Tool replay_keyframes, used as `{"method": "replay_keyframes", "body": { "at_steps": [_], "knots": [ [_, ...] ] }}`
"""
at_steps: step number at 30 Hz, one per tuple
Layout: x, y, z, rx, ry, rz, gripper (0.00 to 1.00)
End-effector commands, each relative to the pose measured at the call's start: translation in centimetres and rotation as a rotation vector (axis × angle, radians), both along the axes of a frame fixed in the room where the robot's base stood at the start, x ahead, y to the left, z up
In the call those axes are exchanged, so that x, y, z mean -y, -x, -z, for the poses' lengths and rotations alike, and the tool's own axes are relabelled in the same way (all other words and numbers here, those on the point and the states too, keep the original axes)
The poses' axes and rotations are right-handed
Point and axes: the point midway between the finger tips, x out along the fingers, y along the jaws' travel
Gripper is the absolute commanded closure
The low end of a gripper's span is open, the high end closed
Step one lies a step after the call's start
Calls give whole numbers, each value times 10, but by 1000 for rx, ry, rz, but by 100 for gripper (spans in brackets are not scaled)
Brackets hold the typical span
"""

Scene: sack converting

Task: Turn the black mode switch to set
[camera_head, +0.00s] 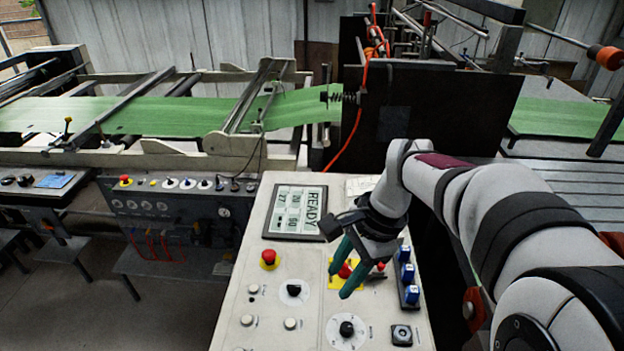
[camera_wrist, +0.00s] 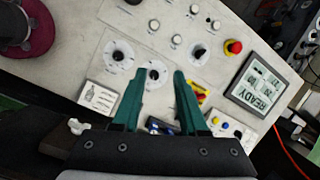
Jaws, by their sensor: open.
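Several black knobs on round white dials sit on the pale control panel (camera_head: 240,310); their labels are too small to read, so I cannot tell which is the mode switch. One black knob (camera_head: 293,290) lies below the red button, another black knob (camera_head: 346,328) at the bottom edge. In the wrist view, a black knob (camera_wrist: 154,74) appears between my fingertips, with others to its left (camera_wrist: 118,55) and right (camera_wrist: 198,54). My gripper (camera_head: 341,275) has two green fingers, open and empty. It appears above the panel, pointing down at it.
A red stop button (camera_head: 269,257) and a READY display (camera_head: 296,212) are on the panel's left side. A red control on a yellow plate (camera_head: 345,271) lies behind my fingers. Blue switches (camera_head: 406,273) line the right edge. White buttons (camera_head: 248,320) sit lower left.

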Motion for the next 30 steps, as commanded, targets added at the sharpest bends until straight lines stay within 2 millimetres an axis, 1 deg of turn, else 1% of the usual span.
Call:
{"method": "replay_keyframes", "body": {
  "at_steps": [1, 3, 6, 8, 10, 14, 21, 24, 27, 30],
  "knots": [
    [-8, -35, 16, -36, -20, 92, 57],
    [-18, -78, 38, -80, -49, 226, 57],
    [-28, -114, 64, -123, -78, 356, 57],
    [-32, -125, 73, -137, -85, 399, 57],
    [-35, -131, 81, -145, -90, 422, 57],
    [-44, -131, 103, -147, -90, 424, 57],
    [-71, -130, 170, -145, -89, 422, 57],
    [-81, -130, 193, -144, -89, 422, 57],
    [-87, -130, 209, -143, -89, 424, 57],
    [-91, -131, 218, -141, -90, 423, 57]
  ]
}}
